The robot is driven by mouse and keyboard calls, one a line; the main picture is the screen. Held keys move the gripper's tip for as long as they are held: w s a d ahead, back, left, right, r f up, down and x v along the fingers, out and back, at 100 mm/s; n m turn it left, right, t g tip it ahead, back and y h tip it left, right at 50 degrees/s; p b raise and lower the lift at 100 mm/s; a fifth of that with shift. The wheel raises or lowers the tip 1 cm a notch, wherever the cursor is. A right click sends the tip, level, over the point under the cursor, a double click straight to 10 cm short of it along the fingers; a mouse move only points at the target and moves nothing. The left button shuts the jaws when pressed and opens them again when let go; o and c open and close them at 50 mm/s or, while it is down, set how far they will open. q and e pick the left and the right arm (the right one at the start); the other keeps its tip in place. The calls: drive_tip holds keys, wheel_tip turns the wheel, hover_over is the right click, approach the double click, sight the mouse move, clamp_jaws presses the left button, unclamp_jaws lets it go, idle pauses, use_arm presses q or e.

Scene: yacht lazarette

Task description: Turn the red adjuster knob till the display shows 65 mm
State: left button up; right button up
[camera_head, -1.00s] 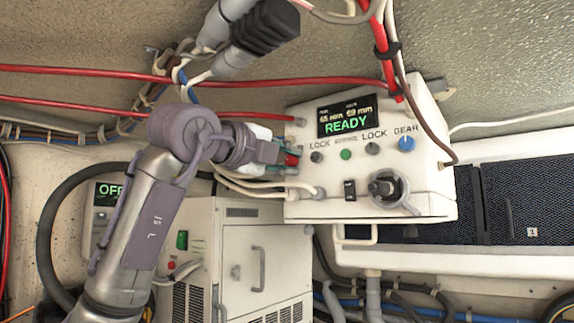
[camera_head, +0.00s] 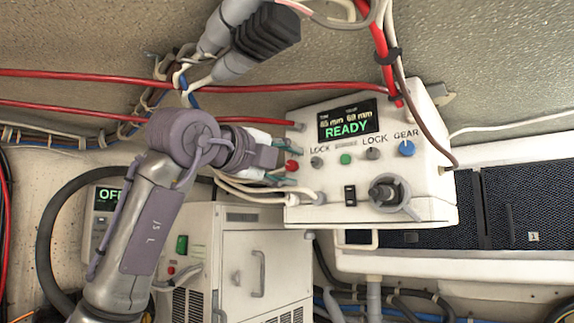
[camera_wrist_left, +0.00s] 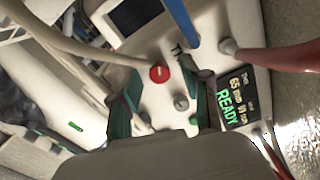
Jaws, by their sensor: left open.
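The red adjuster knob (camera_head: 291,166) is on the left edge of the white control box (camera_head: 325,208). It also shows in the left wrist view (camera_wrist_left: 158,73), with a pale mark on its face. The display (camera_head: 347,119) reads READY in green, with two small mm readings above. The left one looks like 65 mm; the right one is too small to read surely. My left gripper (camera_head: 277,163) is open, just left of the knob. In the left wrist view its fingers (camera_wrist_left: 166,85) stand apart, with the knob showing between their tips, not gripped. My right gripper is not in view.
Two grey LOCK knobs (camera_head: 373,153), a green button (camera_head: 346,159), a blue GEAR knob (camera_head: 407,149) and a black switch (camera_head: 350,195) share the box front. Pale cables (camera_head: 265,190) run close below my left gripper. Red hoses (camera_head: 150,80) cross above.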

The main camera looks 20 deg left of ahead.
use_arm(q)
drive_tip(key=v, duration=1.2)
drive_tip(key=shift+w, duration=0.1)
